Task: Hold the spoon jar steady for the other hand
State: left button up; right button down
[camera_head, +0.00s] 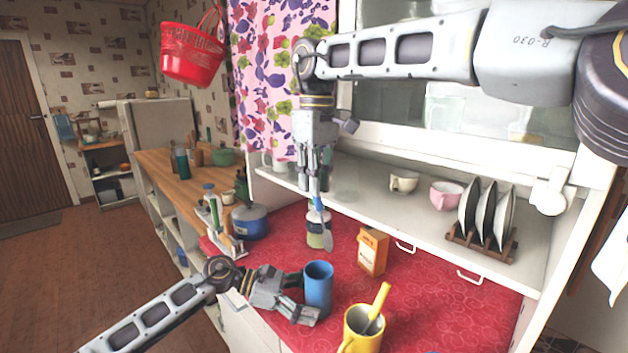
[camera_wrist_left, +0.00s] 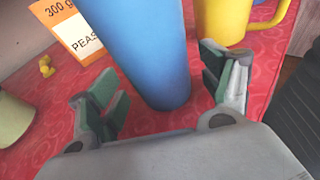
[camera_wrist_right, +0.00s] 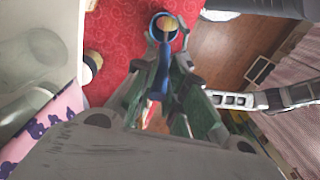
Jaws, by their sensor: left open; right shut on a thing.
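The blue spoon jar (camera_head: 318,288) stands upright on the red cloth; no spoon shows in it. My left gripper (camera_head: 305,297) is open low beside it. In the left wrist view the blue jar (camera_wrist_left: 143,50) rises between the spread fingers of my left gripper (camera_wrist_left: 160,78), with gaps visible at both sides. My right gripper (camera_head: 318,185) points down above the counter, shut on a spoon (camera_head: 327,238) with a blue handle and grey bowl. In the right wrist view the spoon's blue handle (camera_wrist_right: 163,68) shows between the fingers of my right gripper (camera_wrist_right: 165,75).
A yellow mug (camera_head: 358,335) with a yellow-handled utensil stands right of the jar. An orange peas box (camera_head: 372,251) stands behind. A plate rack (camera_head: 482,243) stands on the shelf.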

pick_arm(q)
jog(key=v, duration=1.1)
jog(key=shift+a, duration=0.1)
